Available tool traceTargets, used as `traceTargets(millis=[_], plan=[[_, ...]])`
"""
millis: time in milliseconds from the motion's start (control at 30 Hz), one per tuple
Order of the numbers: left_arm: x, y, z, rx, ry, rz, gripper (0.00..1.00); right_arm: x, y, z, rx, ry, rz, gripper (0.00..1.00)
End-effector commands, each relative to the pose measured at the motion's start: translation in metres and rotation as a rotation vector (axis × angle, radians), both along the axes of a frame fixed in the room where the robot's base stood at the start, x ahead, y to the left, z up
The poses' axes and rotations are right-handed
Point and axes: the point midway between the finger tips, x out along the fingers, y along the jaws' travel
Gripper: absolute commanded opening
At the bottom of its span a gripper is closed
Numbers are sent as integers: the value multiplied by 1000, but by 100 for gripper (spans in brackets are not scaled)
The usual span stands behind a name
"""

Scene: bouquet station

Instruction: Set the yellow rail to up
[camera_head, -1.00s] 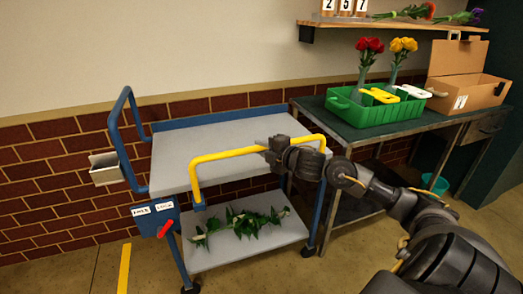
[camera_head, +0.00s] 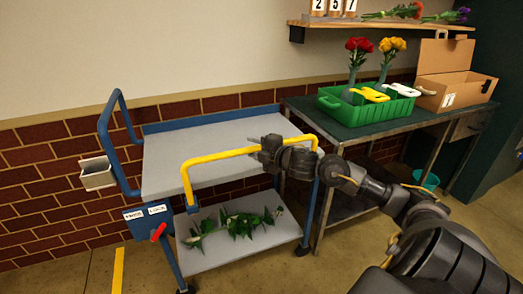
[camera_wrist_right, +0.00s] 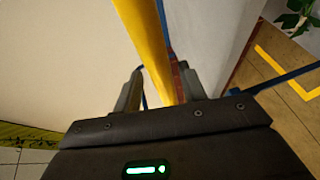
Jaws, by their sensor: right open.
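The yellow rail (camera_head: 218,156) is a bent bar along the near side of a grey-topped blue cart (camera_head: 160,180). In the right wrist view the rail (camera_wrist_right: 150,50) passes between the open fingers (camera_wrist_right: 160,92); contact is not clear. A red lever (camera_head: 158,232) sits beside white labels on the cart's blue box. My left gripper is not in view.
Green stems (camera_head: 235,223) lie on the cart's lower shelf. A dark green table (camera_head: 330,118) at the right holds a green crate (camera_head: 365,113), flowers and a cardboard box (camera_head: 452,92). A metal holder (camera_head: 97,174) hangs at the cart's left. Floor at front left is clear.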

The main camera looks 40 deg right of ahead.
Motion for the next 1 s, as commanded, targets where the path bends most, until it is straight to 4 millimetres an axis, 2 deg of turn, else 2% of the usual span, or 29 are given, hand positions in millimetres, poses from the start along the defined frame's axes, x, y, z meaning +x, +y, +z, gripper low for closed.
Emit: traceTargets(millis=[600, 800, 1000], plan=[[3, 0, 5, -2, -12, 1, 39, -76, -5, 13, -2, 2, 1, 41], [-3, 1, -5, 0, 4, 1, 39, -93, -5, 18, 1, -1, 2, 41], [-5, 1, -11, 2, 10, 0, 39, -101, -6, 20, 0, -3, 1, 41]])
